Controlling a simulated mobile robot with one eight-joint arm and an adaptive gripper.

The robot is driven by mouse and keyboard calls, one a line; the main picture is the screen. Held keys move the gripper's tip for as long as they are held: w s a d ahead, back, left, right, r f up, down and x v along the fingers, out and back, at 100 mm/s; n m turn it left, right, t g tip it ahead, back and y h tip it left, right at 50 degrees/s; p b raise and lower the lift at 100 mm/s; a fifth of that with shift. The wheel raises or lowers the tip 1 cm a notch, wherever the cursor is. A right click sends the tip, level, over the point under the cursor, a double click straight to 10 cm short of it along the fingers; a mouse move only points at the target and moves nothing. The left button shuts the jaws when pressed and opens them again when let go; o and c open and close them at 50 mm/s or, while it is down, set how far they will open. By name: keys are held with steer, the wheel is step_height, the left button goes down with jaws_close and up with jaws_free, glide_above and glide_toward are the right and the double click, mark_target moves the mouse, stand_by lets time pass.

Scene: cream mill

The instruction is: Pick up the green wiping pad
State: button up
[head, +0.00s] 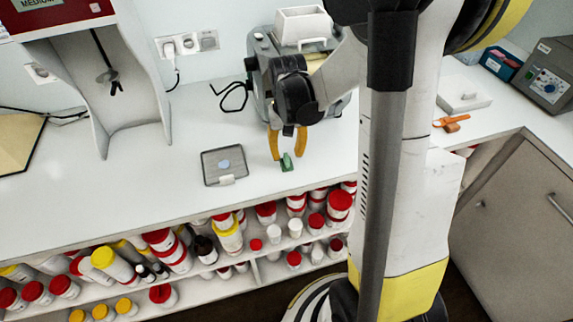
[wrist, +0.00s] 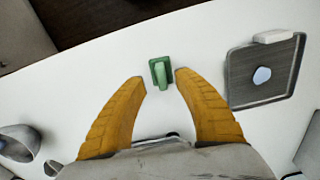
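The green wiping pad (head: 287,162) lies on the white counter near its front edge, to the right of a grey tray. In the wrist view the pad (wrist: 160,72) shows as a small green block with a raised grip, just beyond and between the fingertips. My gripper (head: 288,158) has yellow fingers and points down over the pad. In the wrist view my gripper (wrist: 160,80) is open, with a gap on both sides of the pad. Nothing is held. I cannot tell the exact height of the fingertips above the counter.
A grey machine (head: 262,75) stands behind my gripper. Shelves below the counter hold several red- and yellow-capped bottles (head: 228,235).

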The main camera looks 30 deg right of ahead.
mark_target(287, 157)
step_height(287, 157, down, 3)
steer(key=shift+w+f+b, duration=0.1)
steer(key=shift+b, duration=0.35)
steer(key=shift+a, duration=0.1)
jaws_close()
step_height(287, 157, up, 5)
steer(key=shift+f+p, duration=0.1)
steer(key=shift+p, duration=1.1)
steer(key=s+d+r+p, duration=0.3)
steer(key=d+r, duration=0.3)
steer(key=d, duration=0.5)
steer(key=shift+s+r, duration=0.2)
steer(key=shift+s, duration=0.05)
